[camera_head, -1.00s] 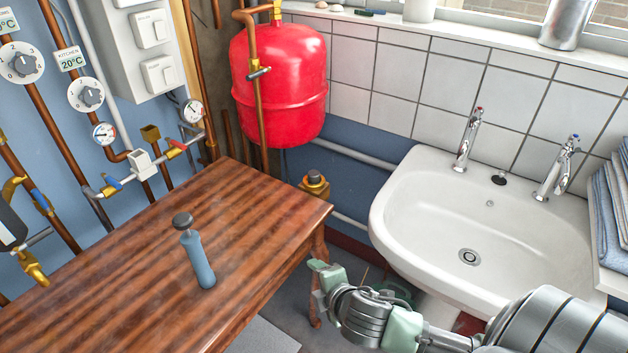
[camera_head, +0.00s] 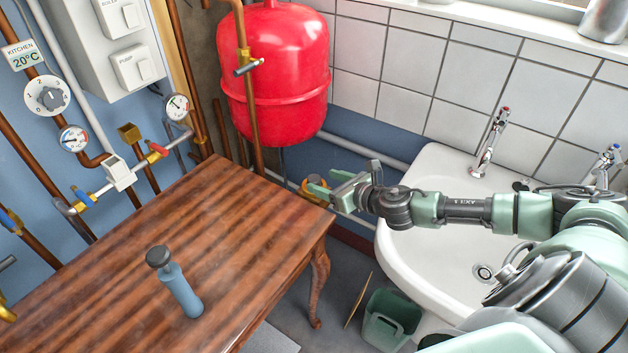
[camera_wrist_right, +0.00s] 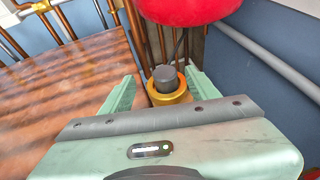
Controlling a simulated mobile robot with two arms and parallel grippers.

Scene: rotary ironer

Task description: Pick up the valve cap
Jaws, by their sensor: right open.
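The valve cap (camera_wrist_right: 165,76) is a small dark grey cylinder on a brass fitting (camera_wrist_right: 182,96), below the red vessel and beside the table. My right gripper (camera_head: 331,188) is open and empty at the far right corner of the table. In the right wrist view, its two green fingers stand either side of the cap and the brass fitting, with the cap beyond the palm edge. I cannot tell whether they touch it. My left gripper is not in view.
The wooden table (camera_head: 230,230) bears a blue bottle-like object with a dark round top (camera_head: 178,285). The red vessel (camera_head: 275,70) hangs above the fitting. A white sink (camera_head: 415,235) lies under my right arm, and a green bin (camera_head: 390,320) is on the floor. Pipes line the wall.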

